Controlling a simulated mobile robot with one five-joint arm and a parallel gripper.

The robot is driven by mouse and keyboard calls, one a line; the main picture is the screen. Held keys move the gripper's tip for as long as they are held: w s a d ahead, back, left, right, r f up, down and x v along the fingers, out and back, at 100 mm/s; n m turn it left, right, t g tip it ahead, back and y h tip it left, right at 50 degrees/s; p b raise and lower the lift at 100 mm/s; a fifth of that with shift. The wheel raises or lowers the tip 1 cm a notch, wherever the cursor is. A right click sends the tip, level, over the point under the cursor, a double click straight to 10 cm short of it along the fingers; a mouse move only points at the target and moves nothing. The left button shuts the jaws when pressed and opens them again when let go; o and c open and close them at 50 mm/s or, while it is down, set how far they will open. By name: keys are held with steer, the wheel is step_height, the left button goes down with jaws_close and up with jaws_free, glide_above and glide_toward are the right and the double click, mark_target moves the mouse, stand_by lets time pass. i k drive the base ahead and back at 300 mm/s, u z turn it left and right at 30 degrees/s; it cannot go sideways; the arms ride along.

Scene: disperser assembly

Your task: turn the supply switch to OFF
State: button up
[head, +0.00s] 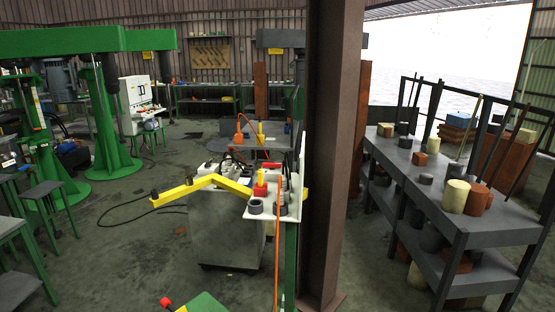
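I cannot pick out a supply switch or its OFF marking with certainty. A white upright panel (130,103) with small dark fittings stands at the back left, too far away to read. A red and yellow fitting (260,184) sits on a small pale shelf (287,210) near the middle. A bent yellow bar (205,183) with dark joints reaches left from there, above a grey cabinet (225,242). A small red knob (165,302) shows at the bottom edge. I see no gripper that I can identify as mine.
A thick brown column (333,150) rises right of the middle. A grey rack (400,150) with pots and blocks stands at the right. Green machines (105,120) and stools (48,192) stand at the left. Concrete floor (125,235) is open between them, with a dark cable on it.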

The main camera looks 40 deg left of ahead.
mark_target(272, 165)
steer(key=u, duration=1.35)
steer(key=i, duration=1.1)
steer(key=u, duration=0.15)
